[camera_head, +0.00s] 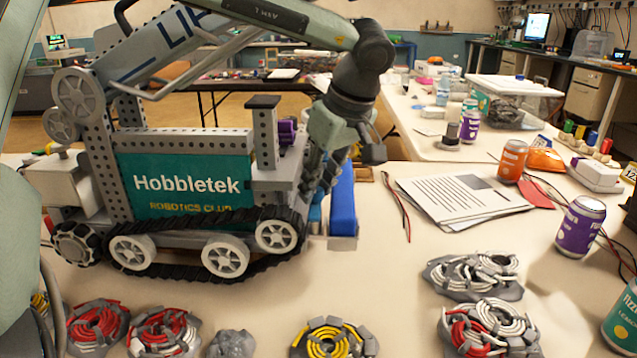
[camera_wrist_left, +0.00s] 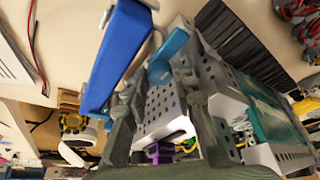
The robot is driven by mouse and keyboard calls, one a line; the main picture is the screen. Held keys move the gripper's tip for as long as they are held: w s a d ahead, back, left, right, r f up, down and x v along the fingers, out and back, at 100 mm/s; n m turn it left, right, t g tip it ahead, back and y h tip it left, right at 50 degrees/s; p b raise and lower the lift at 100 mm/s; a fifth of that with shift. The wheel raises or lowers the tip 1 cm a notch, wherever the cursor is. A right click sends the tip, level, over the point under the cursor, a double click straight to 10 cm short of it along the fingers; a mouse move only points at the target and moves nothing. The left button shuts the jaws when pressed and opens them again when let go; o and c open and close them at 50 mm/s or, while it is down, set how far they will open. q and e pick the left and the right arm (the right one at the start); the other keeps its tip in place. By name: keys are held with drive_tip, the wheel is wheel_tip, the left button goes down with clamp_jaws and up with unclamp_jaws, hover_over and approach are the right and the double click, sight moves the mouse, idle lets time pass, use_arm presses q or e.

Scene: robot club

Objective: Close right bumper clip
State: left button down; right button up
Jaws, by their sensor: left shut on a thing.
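The grey tracked robot (camera_head: 262,180) with a teal Hobbletek panel stands on the table. A blue bumper (camera_head: 343,208) is at its right end; it also shows in the left wrist view (camera_wrist_left: 118,55). My left gripper (camera_head: 328,165) reaches down over that end from above. In the left wrist view, its fingers (camera_wrist_left: 160,76) are on either side of a light blue clip piece (camera_wrist_left: 170,50) beside the bumper, and it is shut on this piece. The fingers and bumper hide part of the clip, so its latch position cannot be told. My right gripper is out of view.
Several cable coils in grey holders, one with yellow cable (camera_head: 333,340), lie along the table's front. Papers (camera_head: 462,200), an orange can (camera_head: 512,162) and a purple can (camera_head: 580,226) stand to the right.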

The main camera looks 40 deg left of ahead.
use_arm(q)
drive_tip(key=n+g+b, duration=0.1)
drive_tip(key=n+b, duration=0.1)
drive_tip(key=n, duration=0.1)
drive_tip(key=shift+w, duration=0.15)
drive_tip(key=shift+n+g, duration=0.4)
drive_tip(key=shift+n, duration=0.5)
drive_tip(key=shift+w+n+g+b, duration=0.15)
drive_tip(key=shift+n+g+b, duration=0.25)
drive_tip(key=shift+n, duration=0.8)
drive_tip(key=shift+n+g+h+p, duration=0.35)
drive_tip(key=shift+n+g, duration=0.25)
drive_tip(key=shift+n, duration=0.9)
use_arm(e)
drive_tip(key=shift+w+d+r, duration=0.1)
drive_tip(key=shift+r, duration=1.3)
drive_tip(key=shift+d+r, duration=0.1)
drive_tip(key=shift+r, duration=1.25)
use_arm(q)
drive_tip(key=shift+w, duration=0.1)
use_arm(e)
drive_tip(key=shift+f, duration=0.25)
use_arm(q)
drive_tip(key=c, duration=1.5)
unclamp_jaws()
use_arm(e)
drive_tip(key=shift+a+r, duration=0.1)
